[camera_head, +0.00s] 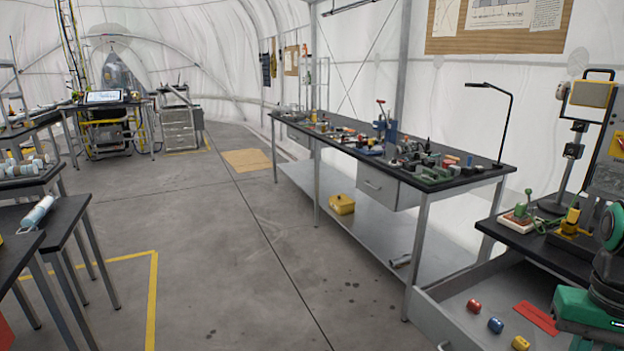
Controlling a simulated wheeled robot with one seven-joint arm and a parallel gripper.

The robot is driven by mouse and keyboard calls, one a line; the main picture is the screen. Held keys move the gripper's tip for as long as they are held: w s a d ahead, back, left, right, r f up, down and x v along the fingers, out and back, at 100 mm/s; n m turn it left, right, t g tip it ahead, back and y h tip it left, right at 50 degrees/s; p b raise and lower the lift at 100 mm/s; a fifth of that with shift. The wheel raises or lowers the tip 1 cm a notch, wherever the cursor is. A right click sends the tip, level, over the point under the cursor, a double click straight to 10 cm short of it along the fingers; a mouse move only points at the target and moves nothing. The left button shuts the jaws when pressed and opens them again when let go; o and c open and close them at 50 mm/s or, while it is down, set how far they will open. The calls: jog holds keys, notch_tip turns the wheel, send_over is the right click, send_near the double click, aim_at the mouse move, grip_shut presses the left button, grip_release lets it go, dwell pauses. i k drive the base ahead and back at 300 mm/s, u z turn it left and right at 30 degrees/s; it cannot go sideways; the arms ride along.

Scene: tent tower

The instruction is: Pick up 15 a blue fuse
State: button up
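A small blue cylinder (495,325), which looks like the blue fuse, lies in an open grey drawer (437,322) at the lower right. It lies between a red cylinder (473,306) and a yellow cylinder (520,343), apart from both. No number can be read on it. Dark and green parts that look like my arm show at the lower right edge, to the right of the drawer's contents. No gripper fingers can be made out in this view.
A flat red piece (536,318) lies in the drawer. Above it, a dark bench top (545,240) holds small tools and a stand. A long workbench (468,179) with many parts and a lamp (508,110) stands behind. The floor (250,270) at middle left is clear.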

aim_at(494, 322)
jog(key=z, duration=0.8)
